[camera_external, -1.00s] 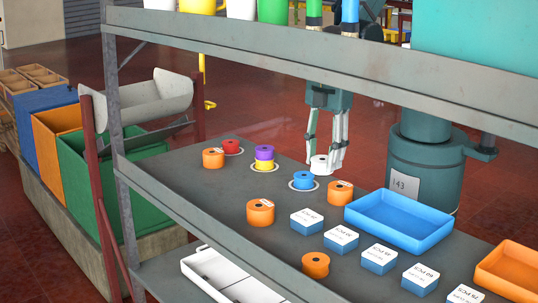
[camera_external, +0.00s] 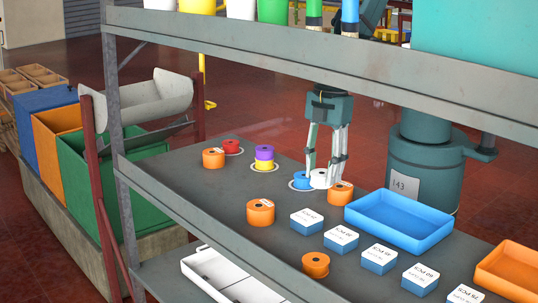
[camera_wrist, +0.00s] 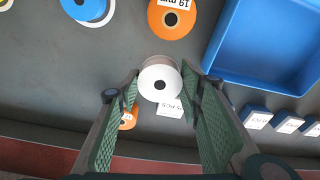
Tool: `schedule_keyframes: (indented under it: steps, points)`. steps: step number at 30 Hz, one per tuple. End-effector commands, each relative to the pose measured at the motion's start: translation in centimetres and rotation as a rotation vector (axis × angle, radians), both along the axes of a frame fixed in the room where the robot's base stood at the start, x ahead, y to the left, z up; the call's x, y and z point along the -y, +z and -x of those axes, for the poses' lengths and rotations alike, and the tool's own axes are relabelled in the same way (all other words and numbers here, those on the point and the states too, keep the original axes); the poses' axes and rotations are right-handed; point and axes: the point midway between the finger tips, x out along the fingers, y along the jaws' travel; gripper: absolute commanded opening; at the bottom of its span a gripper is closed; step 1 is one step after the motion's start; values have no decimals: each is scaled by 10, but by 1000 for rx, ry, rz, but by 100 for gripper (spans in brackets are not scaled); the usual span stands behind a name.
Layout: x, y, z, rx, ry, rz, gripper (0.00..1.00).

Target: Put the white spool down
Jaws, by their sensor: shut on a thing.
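The white spool (camera_external: 319,178) is between the fingertips of my gripper (camera_external: 325,172), which is shut on it. It is low over the grey shelf, and I cannot tell whether it touches. In the wrist view the white spool (camera_wrist: 160,84) shows its round face and dark centre hole between the two green-padded fingers (camera_wrist: 162,90). A blue spool (camera_external: 300,181) on a white ring stands close to its left. An orange spool (camera_external: 341,194) with a white label stands close in front and to the right.
A blue tray (camera_external: 398,222) lies to the right. Several white-topped blue boxes (camera_external: 341,239) line the front of the shelf (camera_external: 215,190). A purple-and-yellow stack (camera_external: 264,158), a red spool (camera_external: 231,147) and more orange spools (camera_external: 260,212) stand left. An upper shelf beam (camera_external: 300,62) crosses above.

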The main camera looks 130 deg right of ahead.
Motion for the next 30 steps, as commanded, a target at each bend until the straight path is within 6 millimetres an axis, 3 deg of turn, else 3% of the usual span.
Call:
schedule_keyframes:
  steps: [9,23,30]
  points:
    - [0,-29,0,0,0,0,22]
    - [0,-33,0,0,0,0,22]
    - [0,-45,0,0,0,0,22]
